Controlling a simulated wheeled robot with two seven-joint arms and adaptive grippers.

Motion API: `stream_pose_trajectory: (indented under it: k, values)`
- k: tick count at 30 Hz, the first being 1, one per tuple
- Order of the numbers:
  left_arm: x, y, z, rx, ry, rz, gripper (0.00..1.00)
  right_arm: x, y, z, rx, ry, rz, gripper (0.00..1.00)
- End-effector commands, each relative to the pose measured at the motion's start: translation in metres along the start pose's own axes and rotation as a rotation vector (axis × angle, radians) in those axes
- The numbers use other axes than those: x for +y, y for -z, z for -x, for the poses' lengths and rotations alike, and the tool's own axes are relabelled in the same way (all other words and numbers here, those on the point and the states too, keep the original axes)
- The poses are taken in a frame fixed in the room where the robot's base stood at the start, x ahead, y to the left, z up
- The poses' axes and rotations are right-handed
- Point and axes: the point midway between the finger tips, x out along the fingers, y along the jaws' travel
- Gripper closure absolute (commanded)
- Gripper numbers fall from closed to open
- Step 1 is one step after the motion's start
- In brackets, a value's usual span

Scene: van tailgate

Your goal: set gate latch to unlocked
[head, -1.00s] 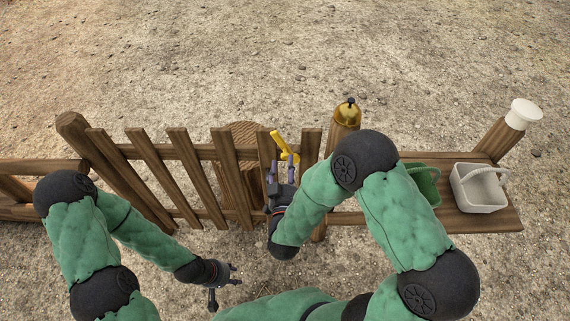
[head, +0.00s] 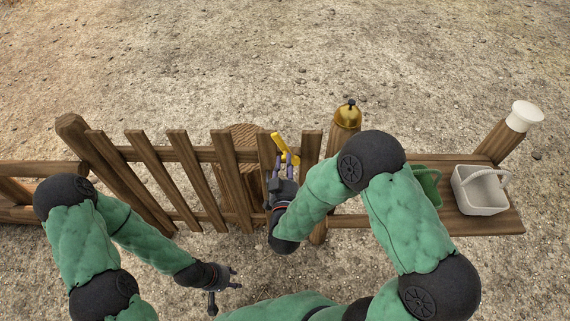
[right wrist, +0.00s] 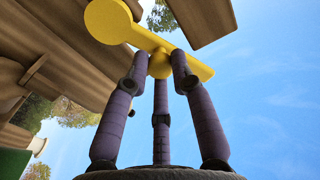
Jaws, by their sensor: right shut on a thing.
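The yellow gate latch (head: 283,146) is at the top of the wooden gate (head: 222,180), near its right end; in the head view it slants from upper left to lower right. It also shows in the right wrist view (right wrist: 133,32), with a round end at upper left and a narrower end at right. My right gripper (head: 287,162) is at the latch, its purple fingers (right wrist: 160,68) shut on the latch near its middle. My left gripper (head: 228,284) is empty and low in front of the gate, with its fingers apart.
A post with a gold cap (head: 347,114) stands right of the gate. A shelf (head: 485,224) at the right holds a green basket (head: 428,187) and a white basket (head: 481,197). A white-capped post (head: 524,116) stands behind it. Open ground lies beyond the fence.

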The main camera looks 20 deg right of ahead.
Motion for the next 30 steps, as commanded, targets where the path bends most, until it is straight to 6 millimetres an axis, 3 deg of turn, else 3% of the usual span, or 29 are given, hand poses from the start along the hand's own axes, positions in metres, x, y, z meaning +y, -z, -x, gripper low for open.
stream_pose_trajectory:
  k: [11, 12, 15, 25, 30]
  values:
    - [-0.001, 0.000, -0.003, 0.000, 0.000, 0.000, 0.60, 0.004, -0.001, 0.001, -0.007, 0.000, -0.064, 1.00]
    - [-0.001, 0.000, -0.003, 0.000, 0.000, 0.000, 0.60, 0.004, -0.001, 0.001, -0.007, 0.000, -0.064, 0.73]
    - [-0.001, 0.000, -0.003, 0.000, 0.000, 0.000, 0.60, 0.004, -0.001, 0.001, -0.006, 0.000, -0.064, 0.51]
    - [-0.001, 0.000, -0.003, 0.000, 0.000, 0.000, 0.60, 0.004, 0.000, 0.002, -0.003, 0.000, -0.065, 0.51]
    - [-0.001, 0.000, -0.003, 0.000, 0.000, 0.000, 0.60, 0.003, 0.000, 0.016, -0.003, 0.003, -0.065, 0.51]
